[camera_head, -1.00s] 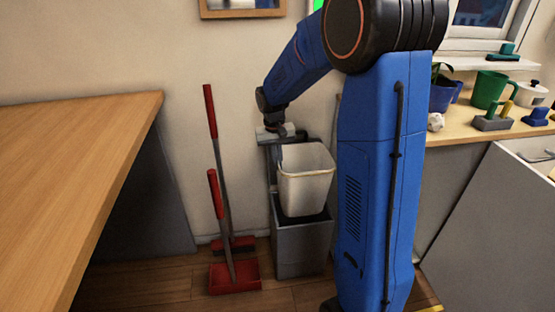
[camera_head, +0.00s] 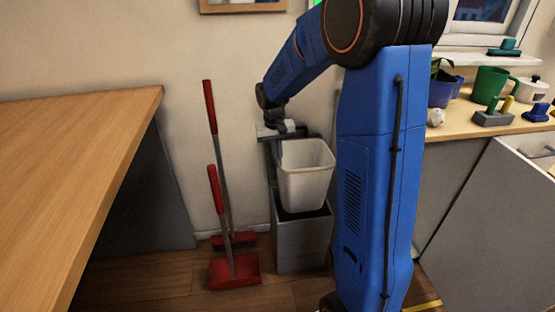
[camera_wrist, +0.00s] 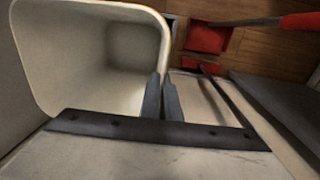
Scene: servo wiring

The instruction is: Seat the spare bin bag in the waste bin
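The spare bin bag (camera_head: 306,180) is a cream, open-topped, bucket-shaped liner, held upright above the grey waste bin (camera_head: 303,247). Its lower end overlaps the bin's dark mouth in the head view; I cannot tell whether it has entered. My gripper (camera_wrist: 162,98) is shut on the bag's rim, with one dark finger on each side of the wall. The bag (camera_wrist: 85,60) fills the upper left of the wrist view, and I see its empty inside. In the head view the fingers are mostly hidden behind the bag's left edge.
A red-handled broom (camera_head: 211,110) and red dustpan (camera_head: 235,271) stand left of the bin. A wooden table (camera_head: 70,170) is at the left. A counter with a green mug (camera_head: 490,88) and pots is at the right. The wall is close behind the bin.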

